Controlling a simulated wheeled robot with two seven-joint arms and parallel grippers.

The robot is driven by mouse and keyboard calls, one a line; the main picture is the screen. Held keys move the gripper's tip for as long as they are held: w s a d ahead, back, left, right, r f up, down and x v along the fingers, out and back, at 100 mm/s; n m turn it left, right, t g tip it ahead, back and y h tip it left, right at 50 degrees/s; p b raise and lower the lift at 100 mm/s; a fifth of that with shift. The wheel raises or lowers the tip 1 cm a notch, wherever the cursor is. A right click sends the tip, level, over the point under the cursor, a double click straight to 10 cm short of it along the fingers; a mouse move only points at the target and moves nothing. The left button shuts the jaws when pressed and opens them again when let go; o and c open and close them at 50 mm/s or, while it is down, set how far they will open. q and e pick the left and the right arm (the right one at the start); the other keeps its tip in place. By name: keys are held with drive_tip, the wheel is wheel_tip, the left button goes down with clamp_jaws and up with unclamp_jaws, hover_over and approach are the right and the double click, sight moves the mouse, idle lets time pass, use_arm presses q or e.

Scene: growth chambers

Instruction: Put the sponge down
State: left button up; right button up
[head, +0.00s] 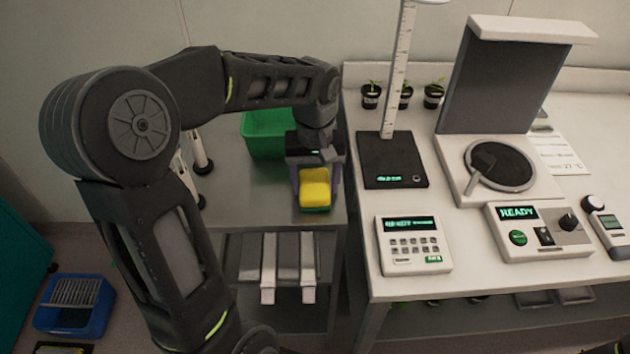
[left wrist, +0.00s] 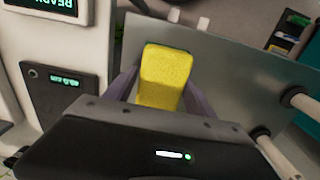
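The yellow sponge (head: 314,188) with a green underside is between the fingers of my left gripper (head: 313,185), over the grey metal side table (head: 235,205). In the left wrist view the sponge (left wrist: 165,76) sits between the two purple-grey fingers (left wrist: 160,95), which lie against its sides. I cannot tell whether its underside touches the table. My right gripper is not in view.
A green bin (head: 266,138) stands behind the gripper on the side table. To the right is a white bench (head: 460,220) with a height scale (head: 393,165), a keypad box (head: 413,244) and a READY device (head: 540,232). A blue crate (head: 75,304) is on the floor.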

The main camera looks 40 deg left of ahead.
sight(315, 181)
use_arm(q)
drive_tip(key=shift+o, duration=1.3)
wheel_tip(315, 181, up, 12)
drive_tip(key=p, duration=0.1)
drive_tip(key=shift+r, duration=0.2)
drive_tip(key=shift+f, duration=0.1)
